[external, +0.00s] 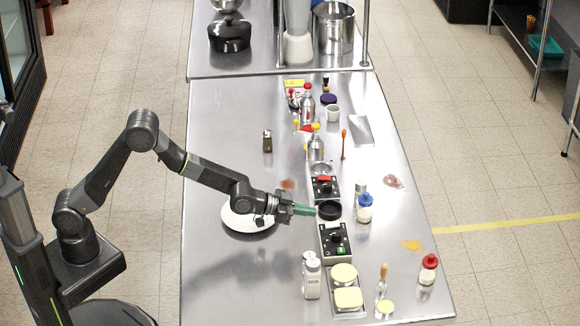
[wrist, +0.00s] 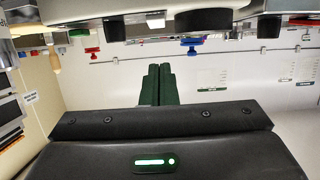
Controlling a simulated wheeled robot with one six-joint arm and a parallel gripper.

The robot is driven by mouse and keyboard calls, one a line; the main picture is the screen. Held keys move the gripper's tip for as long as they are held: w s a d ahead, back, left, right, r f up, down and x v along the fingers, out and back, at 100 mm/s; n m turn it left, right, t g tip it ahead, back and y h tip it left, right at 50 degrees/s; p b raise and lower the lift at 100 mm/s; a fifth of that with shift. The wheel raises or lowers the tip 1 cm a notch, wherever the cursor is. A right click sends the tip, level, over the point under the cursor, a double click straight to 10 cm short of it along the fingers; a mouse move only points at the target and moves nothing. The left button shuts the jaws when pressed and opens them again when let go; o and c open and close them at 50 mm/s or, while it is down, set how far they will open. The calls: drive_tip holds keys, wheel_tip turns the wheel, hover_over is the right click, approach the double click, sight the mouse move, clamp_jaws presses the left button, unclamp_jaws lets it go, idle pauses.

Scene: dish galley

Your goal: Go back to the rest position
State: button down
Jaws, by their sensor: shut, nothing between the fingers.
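My gripper (external: 303,210) reaches out over the steel counter (external: 220,170) in the external view, above and just right of a white plate or bowl (external: 243,218). Its green fingers point right, towards a small black round dish (external: 330,210). In the wrist view the two dark green fingers (wrist: 159,85) lie side by side, closed together. Nothing shows between them. My arm is stretched out from its base at the left, and it hides part of the white plate or bowl.
Two switch boxes (external: 334,240) stand along the counter's middle. A white shaker (external: 311,275), a blue-capped jar (external: 365,208) and a red-capped bottle (external: 428,269) stand nearby. The counter's left part is mostly clear.

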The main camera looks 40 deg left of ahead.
drive_tip(key=s+a+b, duration=0.1)
drive_tip(key=s+a, duration=0.3)
drive_tip(key=shift+g+y, duration=0.4)
drive_tip(key=w+d+p, duration=0.4)
drive_tip(key=w+d, duration=0.1)
drive_tip(key=w+d+r+p, duration=0.1)
drive_tip(key=w+d+p, duration=0.1)
drive_tip(key=shift+w+d, duration=0.35)
drive_tip(key=shift+s+a+f+b, duration=0.2)
drive_tip(key=shift+s+b, duration=0.05)
drive_tip(key=shift+b, duration=0.1)
drive_tip(key=b+v, duration=0.2)
drive_tip(key=v, duration=0.7)
drive_tip(key=w+d+r+g+y+p, duration=0.4)
drive_tip(key=d+r+g+p, duration=0.1)
drive_tip(key=r+p, duration=0.4)
drive_tip(key=shift+w+d+r+m+g+y+p, duration=0.2)
drive_tip(key=shift+d+m+g+y+p, duration=0.15)
drive_tip(key=shift+d+p, duration=0.45)
drive_tip(key=shift+a, duration=0.1)
